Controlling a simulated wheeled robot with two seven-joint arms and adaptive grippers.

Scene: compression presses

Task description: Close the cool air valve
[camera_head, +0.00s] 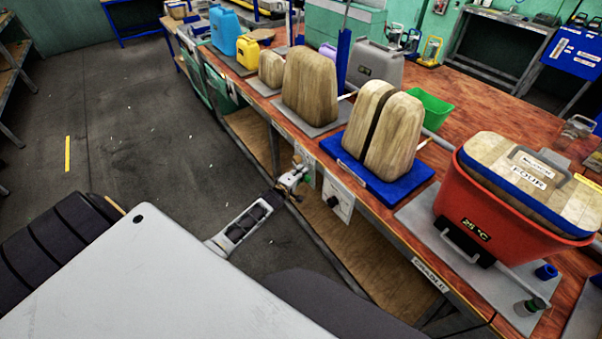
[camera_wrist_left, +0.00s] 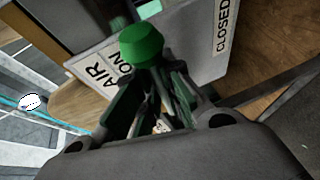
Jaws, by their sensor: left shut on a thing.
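The air valve has a green knob (camera_wrist_left: 141,45) on a white panel (camera_wrist_left: 196,40) that carries the words "AIR", "ON" and "CLOSED", seen in the left wrist view. In the head view its panel (camera_head: 304,160) is on the front of the bench, mostly behind my gripper. My left gripper (camera_head: 299,180) is at this panel, and in the left wrist view its fingers (camera_wrist_left: 148,80) are shut on the valve just below the green knob. The knob is nearer the "ON" lettering than "CLOSED". The grasped part is largely hidden. My right gripper is not in view.
A panel with a black dial (camera_head: 334,201) is close to the right of my gripper. The wooden bench (camera_head: 462,94) holds wooden blocks on a blue tray (camera_head: 419,186) and a red tub (camera_head: 518,218) marked "FOUR". The floor (camera_head: 110,130) left of the bench is open.

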